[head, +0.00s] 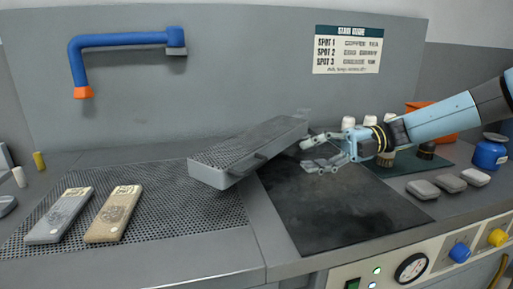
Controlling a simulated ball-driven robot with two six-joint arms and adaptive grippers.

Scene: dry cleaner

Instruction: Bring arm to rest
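My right gripper (312,155) comes in from the right on a light-blue arm, over the dark flat plate (345,217). Its fingers point left and stand apart, with nothing visible between them. The fingertips are close to the right end of a long grey box with a perforated top (250,143); whether they touch it I cannot tell. The box lies slanted, its near left end over the perforated worktop and its far right end over the dark plate. My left gripper is not in view.
Two labelled slabs, one grey (60,216) and one tan (115,214), lie on the perforated worktop (185,205) at left. A blue pipe (118,39) juts from the back wall. Grey pads (450,182), a blue jar (489,153), brushes and an orange bin (440,122) crowd the right.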

